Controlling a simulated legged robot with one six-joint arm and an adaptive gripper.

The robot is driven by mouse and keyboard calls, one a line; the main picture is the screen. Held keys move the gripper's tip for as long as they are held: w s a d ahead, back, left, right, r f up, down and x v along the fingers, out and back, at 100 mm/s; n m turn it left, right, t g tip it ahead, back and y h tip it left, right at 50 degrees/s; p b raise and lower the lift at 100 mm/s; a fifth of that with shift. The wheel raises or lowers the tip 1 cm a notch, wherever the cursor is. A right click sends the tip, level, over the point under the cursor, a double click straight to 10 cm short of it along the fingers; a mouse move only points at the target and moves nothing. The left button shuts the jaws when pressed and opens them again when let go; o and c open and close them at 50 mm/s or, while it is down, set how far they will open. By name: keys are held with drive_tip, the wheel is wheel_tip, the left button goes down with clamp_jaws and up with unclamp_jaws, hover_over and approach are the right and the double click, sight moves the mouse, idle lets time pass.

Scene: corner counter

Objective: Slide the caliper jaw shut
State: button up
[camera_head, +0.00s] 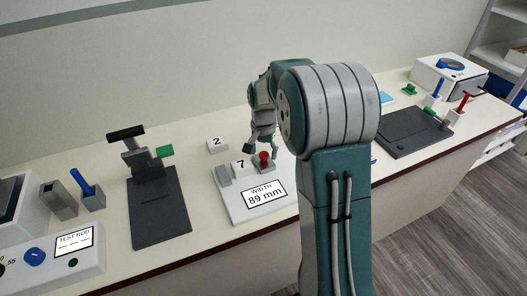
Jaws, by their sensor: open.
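The caliper (232,209) is a pale flat base on the counter in the middle, with a display reading "WIDTH 89 mm". Two grey blocks stand on it: a left jaw (223,175) and a right jaw (266,168) that bears a red knob (264,156). A white block marked 7 (240,163) shows between the jaws; I cannot tell whether it touches either one. My gripper (262,151) is open just above and behind the red knob, fingers pointing down. Whether a finger touches the knob is unclear. My arm hides the area right of the caliper.
A white block marked 2 (216,145) sits behind the caliper. A dark stand (160,205) is to the left, near a blue-handled holder (91,196) and a "TEST ROD" box (75,262). A dark plate (413,131) and white machine (440,78) are at right.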

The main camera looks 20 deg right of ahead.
sight(261, 155)
drive_tip(key=c, duration=0.9)
drive_tip(key=shift+o, duration=0.2)
drive_tip(key=shift+a, duration=0.4)
drive_tip(key=o, duration=0.9)
drive_tip(key=shift+c, duration=0.2)
wheel_tip(261, 155, up, 12)
